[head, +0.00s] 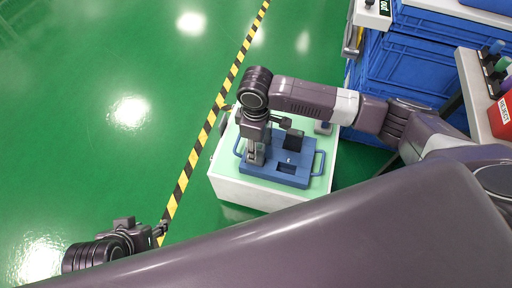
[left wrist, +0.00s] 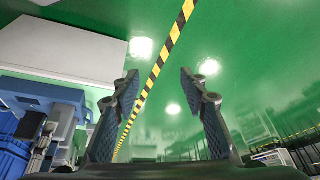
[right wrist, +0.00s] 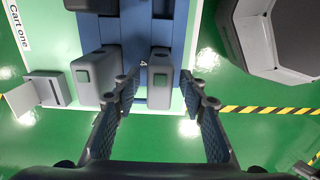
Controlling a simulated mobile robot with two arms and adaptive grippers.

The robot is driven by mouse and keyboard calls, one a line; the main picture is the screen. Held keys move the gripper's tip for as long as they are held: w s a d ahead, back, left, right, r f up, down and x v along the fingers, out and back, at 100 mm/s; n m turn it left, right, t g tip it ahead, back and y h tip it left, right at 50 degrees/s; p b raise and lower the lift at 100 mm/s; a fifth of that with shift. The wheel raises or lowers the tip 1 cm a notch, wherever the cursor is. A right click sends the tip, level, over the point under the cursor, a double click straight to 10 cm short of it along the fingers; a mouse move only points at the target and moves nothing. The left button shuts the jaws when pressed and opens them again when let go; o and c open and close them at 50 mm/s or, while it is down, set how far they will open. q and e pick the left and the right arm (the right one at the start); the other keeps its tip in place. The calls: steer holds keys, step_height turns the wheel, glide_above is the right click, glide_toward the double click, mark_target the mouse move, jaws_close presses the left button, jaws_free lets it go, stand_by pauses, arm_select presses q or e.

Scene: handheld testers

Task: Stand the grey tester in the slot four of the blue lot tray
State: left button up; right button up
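The blue lot tray (head: 262,168) lies on a green-topped cart; it also shows in the right wrist view (right wrist: 138,30). In the head view the right gripper (head: 256,158) is over the tray's left part. A second grey tester (right wrist: 95,80) stands to its left. My left gripper (left wrist: 158,82) is open and empty over the floor.
The tray has side handles (head: 319,162). Blue crates (head: 405,65) stand at the upper right. The green floor left of the striped tape is clear.

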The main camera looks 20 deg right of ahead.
step_height(320, 180, up, 2)
steer(key=shift+r+p, duration=0.25)
steer(key=shift+p, duration=0.05)
step_height(320, 180, up, 4)
steer(key=shift+r+p, duration=0.1)
steer(key=shift+p, duration=0.65)
step_height(320, 180, up, 2)
steer(key=shift+r+p, duration=0.15)
steer(key=shift+p, duration=0.15)
arm_select(q)
steer(key=shift+s+a+f+g, duration=0.25)
steer(key=shift+s+f+g, duration=0.45)
steer(key=shift+s+f, duration=0.25)
arm_select(e)
steer(key=shift+r, duration=0.25)
